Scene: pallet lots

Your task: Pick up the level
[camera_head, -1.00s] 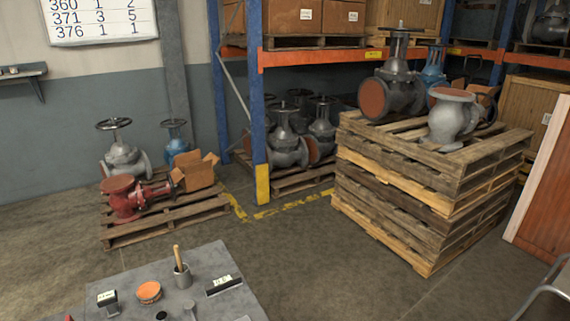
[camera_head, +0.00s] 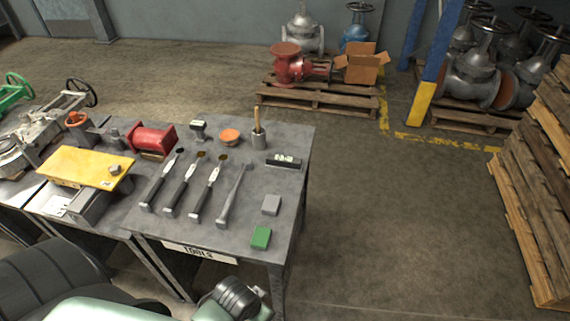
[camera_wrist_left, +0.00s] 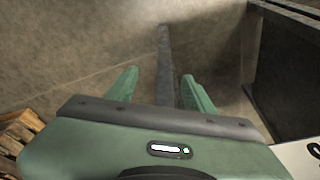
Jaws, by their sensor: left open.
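The level looks to be the short black bar with a pale label (camera_head: 284,160), lying flat near the far right corner of the grey tool table (camera_head: 295,190) in the head view. My left arm comes in at the bottom of the head view, low at the table's near side, well short of the level. In the left wrist view my left gripper (camera_wrist_left: 162,88) is open, with its two green fingers apart. A long dark bar (camera_wrist_left: 164,50) shows between and beyond them over the floor; I cannot tell how near. The level does not show there. My right gripper is in neither view.
The table also holds several long-handled tools (camera_head: 184,185), a cup with a brush (camera_head: 259,138), an orange tin (camera_head: 229,136), a green block (camera_head: 261,238) and a grey block (camera_head: 271,205). A red part (camera_head: 150,138) stands left. Floor right of the table is clear.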

